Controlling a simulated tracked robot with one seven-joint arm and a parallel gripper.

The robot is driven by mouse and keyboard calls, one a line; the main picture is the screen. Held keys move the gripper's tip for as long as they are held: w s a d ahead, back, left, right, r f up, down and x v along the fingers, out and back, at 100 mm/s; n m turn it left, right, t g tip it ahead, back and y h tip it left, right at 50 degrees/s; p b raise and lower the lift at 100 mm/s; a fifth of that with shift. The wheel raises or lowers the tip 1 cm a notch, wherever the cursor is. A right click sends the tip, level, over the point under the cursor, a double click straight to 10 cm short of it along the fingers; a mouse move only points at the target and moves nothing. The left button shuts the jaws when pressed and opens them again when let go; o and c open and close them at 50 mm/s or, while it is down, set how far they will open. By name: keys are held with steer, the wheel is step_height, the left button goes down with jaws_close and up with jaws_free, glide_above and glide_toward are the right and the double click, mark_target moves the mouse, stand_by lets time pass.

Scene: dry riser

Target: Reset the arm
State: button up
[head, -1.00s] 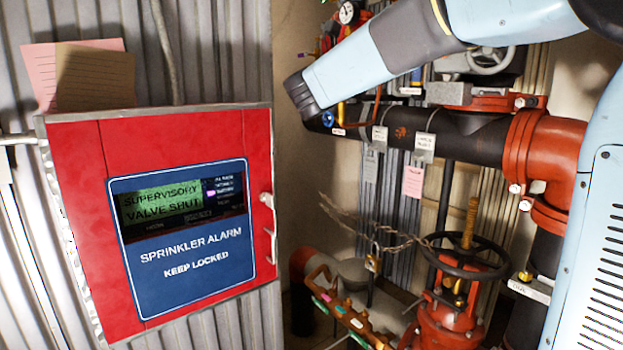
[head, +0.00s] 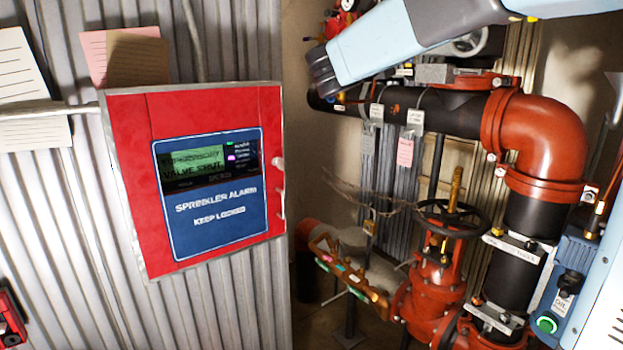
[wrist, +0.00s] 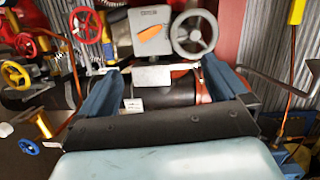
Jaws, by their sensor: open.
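My arm crosses the top of the head view, its light blue links in front of the upper pipework. My gripper (wrist: 165,92) shows in the wrist view with its two blue fingers spread wide apart. Nothing sits between the fingers; a black pipe and a grey box lie beyond them. In the head view the fingers cannot be made out.
A red sprinkler alarm cabinet (head: 128,190) hangs on the corrugated wall at left. A red valve with a black handwheel (head: 450,216) and chain stands at right, below a black pipe (head: 455,112) and red elbow (head: 545,140). Tags hang from the pipe.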

steer(key=s+d+f+m+g+y, duration=0.65)
steer(key=s+d+f+m, duration=0.45)
steer(key=s+f, duration=0.4)
steer(key=s+a+f+m+y, duration=0.3)
steer(key=s+f+m+y, duration=0.2)
steer(key=s+f+m, duration=0.1)
steer(key=s+a+f+m+y, duration=0.4)
steer(key=s+f+m, duration=0.3)
steer(key=f+m, duration=0.1)
steer(key=shift+m+y, duration=0.35)
steer(key=shift+m, duration=0.55)
